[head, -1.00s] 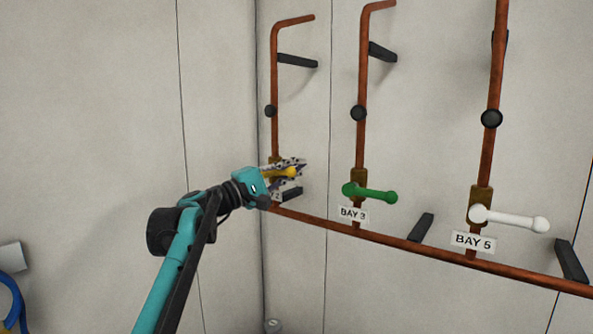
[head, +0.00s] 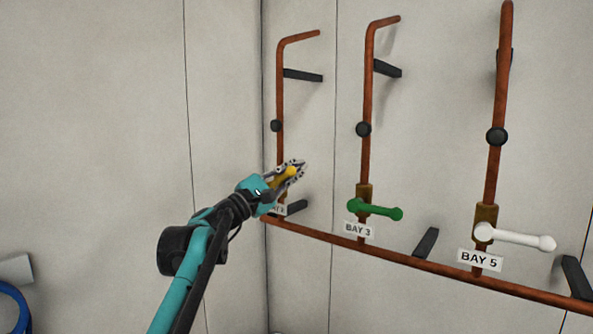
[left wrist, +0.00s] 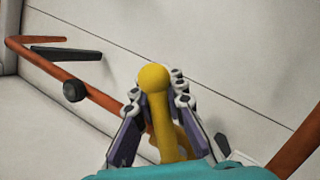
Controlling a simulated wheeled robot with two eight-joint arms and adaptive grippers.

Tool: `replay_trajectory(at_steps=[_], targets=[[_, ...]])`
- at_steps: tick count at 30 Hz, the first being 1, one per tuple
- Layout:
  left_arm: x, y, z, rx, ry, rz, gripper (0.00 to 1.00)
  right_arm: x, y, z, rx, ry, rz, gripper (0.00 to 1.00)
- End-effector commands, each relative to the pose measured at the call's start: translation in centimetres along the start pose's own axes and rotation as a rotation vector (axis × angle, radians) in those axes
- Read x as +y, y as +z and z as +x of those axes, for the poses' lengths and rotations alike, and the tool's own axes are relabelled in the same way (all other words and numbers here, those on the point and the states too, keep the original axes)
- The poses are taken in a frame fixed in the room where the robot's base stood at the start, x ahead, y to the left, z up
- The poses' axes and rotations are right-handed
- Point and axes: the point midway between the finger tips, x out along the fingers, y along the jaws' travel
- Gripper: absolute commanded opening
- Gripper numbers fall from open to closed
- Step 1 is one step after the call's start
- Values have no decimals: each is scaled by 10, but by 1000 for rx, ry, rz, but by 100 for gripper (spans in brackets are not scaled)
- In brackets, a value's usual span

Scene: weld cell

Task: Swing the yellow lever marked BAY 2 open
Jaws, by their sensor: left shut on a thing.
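The yellow lever (head: 291,171) is on the leftmost copper pipe. In the head view it points right and slightly up, and the gripper hides most of it. In the left wrist view the yellow lever (left wrist: 155,90) shows its round knob and shaft between the fingers. My left gripper (head: 292,172) is shut on the yellow lever, with fingers on both sides of it; it also shows in the left wrist view (left wrist: 158,118). A small label (head: 279,210) below the lever is mostly covered, so its text cannot be read. My right gripper is not in view.
A green lever (head: 376,209) above the BAY 3 label (head: 359,230) and a white lever (head: 515,237) above the BAY 5 label (head: 480,260) stand to the right. A horizontal copper pipe (head: 400,256) runs below. Black brackets (head: 426,243) stick out from the wall.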

Motion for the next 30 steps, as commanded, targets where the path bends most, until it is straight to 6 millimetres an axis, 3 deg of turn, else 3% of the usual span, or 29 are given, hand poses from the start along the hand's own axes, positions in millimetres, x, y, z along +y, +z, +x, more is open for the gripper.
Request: replay_trajectory(at_steps=[6, 9, 10, 21, 26, 30], targets=[[0, 0, 0, -1, 0, 0, 0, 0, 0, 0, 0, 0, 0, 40], [0, 0, 0, -1, 0, 1, 31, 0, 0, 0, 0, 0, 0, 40], [0, 0, 0, -1, 0, 1, 35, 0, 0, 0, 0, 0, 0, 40], [0, 0, -6, 0, 0, 2, 35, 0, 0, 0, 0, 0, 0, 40], [1, 0, -31, 2, 1, 3, 35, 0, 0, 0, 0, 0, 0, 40], [1, 0, -64, 2, 1, 3, 35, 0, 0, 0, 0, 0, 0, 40]])
